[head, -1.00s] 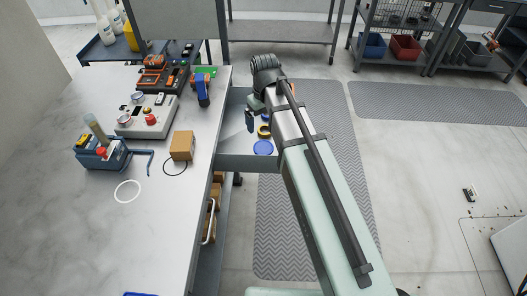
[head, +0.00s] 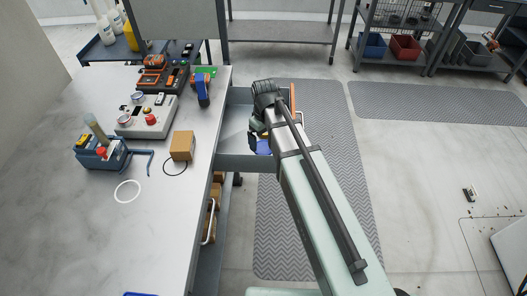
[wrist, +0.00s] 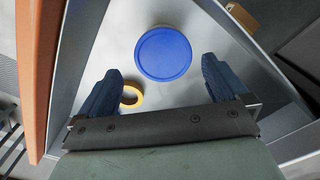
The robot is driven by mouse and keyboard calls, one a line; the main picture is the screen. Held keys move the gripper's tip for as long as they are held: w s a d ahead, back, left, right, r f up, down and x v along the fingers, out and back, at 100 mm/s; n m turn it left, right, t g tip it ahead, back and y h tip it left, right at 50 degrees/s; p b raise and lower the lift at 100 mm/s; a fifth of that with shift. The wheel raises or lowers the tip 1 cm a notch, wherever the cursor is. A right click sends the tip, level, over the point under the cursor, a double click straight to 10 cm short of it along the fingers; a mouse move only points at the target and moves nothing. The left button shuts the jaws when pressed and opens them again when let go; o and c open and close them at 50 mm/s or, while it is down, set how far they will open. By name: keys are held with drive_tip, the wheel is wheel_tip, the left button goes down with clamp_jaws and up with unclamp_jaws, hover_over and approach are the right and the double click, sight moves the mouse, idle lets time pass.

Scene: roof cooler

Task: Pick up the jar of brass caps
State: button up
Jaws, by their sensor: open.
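A round blue lid (wrist: 164,53), seen from above, lies in the open drawer; it looks like the top of the jar, but no caps or jar sides show. In the head view the blue lid (head: 264,148) is partly covered by my gripper (head: 257,141). In the wrist view my gripper (wrist: 160,70) is open and empty, with one dark blue finger to each side of the lid. The lid sits between and slightly beyond the fingertips. Its height below them is hard to tell.
A yellow ring (wrist: 132,96) lies by the left finger. The drawer's metal walls (head: 250,163) stand close around, with an orange panel (wrist: 40,70) at the wrist view's left. The workbench (head: 90,220) holds a cardboard box (head: 182,146) and instruments.

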sight(264, 148)
drive_tip(key=shift+s+f, duration=0.15)
drive_tip(key=shift+f, duration=1.25)
drive_tip(key=shift+s+f, duration=0.1)
drive_tip(key=shift+f, duration=1.25)
drive_tip(key=c, duration=1)
drive_tip(key=shift+r, duration=0.1)
